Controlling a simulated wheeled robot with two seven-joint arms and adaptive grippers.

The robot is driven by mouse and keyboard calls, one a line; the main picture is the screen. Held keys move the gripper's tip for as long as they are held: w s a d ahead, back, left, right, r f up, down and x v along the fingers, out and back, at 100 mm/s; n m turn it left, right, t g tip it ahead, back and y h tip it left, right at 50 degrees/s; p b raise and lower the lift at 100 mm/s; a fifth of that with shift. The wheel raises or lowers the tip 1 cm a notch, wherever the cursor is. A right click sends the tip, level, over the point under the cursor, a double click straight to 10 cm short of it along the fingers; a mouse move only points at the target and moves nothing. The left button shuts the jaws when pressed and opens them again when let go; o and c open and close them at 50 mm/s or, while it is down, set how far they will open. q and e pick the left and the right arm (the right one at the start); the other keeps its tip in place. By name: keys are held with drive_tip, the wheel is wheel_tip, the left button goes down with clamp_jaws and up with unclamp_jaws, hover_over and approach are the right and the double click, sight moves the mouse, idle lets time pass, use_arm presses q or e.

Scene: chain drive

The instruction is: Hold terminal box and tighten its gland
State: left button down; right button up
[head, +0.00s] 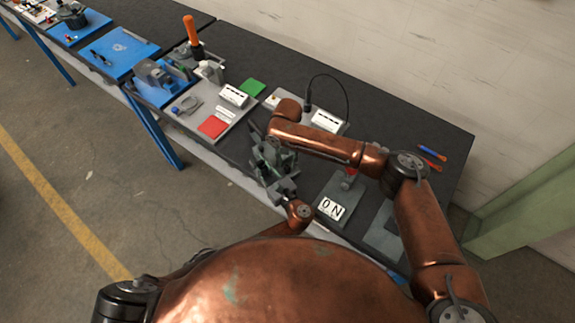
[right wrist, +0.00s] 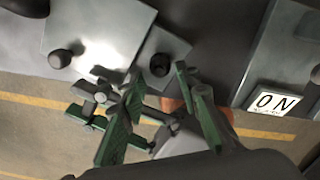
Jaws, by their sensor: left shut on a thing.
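My left gripper (head: 268,172) reaches in from the front edge of the bench and is shut on a grey part that I take to be the terminal box. My right gripper (head: 262,145) is close above and beside it. In the right wrist view my right gripper (right wrist: 163,118) has its two green-grey fingers spread apart with a gap between them. Just beyond that gap is a grey block, apparently the terminal box (right wrist: 178,46), with a dark round fitting, apparently the gland (right wrist: 160,65). The grippers overlap in the head view and hide most of the box.
An ON sign plate (head: 332,209) lies right of the grippers. A grey board (head: 185,118) with red and white pads lies left, a green pad (head: 252,88) behind. A black cable (head: 345,88) arches behind my right arm. Pens (head: 432,153) lie at the right end.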

sight(287, 169)
drive_tip(key=shift+f, duration=1.5)
clamp_jaws()
